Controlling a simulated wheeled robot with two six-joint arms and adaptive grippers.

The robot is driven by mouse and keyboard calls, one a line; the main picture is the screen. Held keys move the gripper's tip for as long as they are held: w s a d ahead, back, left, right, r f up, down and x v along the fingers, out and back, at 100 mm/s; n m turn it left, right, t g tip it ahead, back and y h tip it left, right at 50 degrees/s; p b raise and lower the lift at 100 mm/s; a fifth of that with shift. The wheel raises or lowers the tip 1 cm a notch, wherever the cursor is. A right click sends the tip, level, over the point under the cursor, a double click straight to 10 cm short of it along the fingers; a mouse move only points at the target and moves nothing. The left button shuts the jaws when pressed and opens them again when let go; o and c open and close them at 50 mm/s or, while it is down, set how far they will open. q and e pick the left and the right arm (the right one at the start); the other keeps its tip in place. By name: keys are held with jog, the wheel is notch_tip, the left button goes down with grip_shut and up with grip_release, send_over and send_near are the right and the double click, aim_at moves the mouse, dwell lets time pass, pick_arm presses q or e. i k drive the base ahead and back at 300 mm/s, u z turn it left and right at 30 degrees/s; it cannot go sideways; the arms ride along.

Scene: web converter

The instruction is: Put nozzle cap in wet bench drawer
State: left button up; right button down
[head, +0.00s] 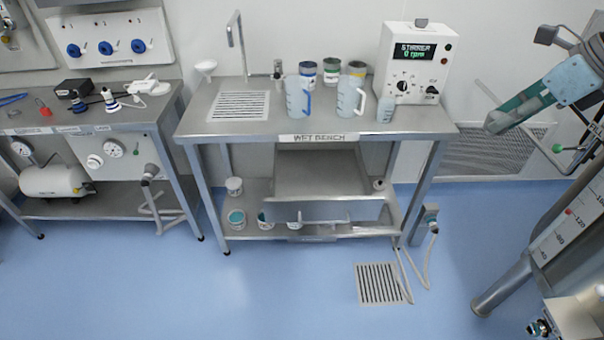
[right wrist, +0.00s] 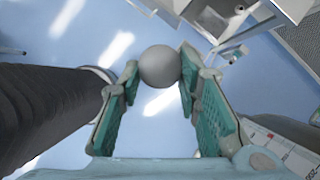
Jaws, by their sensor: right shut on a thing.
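The wet bench (head: 325,122) stands in the middle of the head view. Its drawer (head: 318,172) is pulled out below the worktop, and the part of its inside that shows looks bare. My right gripper (head: 497,122) is to the right of the bench, apart from it, pointing left and down. In the right wrist view, its teal-padded fingers (right wrist: 158,75) are shut on a rounded grey thing, which seems to be the nozzle cap (right wrist: 159,66). The cap is hard to make out in the head view. My left gripper is not in view.
Jugs (head: 297,97), several tins and a stirrer unit (head: 412,62) stand on the worktop. Tubs (head: 236,218) sit on the lower shelf. A second bench (head: 60,120) is at left. A pole with a scale (head: 572,220) rises at right. The blue floor in front is mostly clear.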

aim_at(320, 185)
jog(key=u, duration=0.6)
jog(key=i, duration=1)
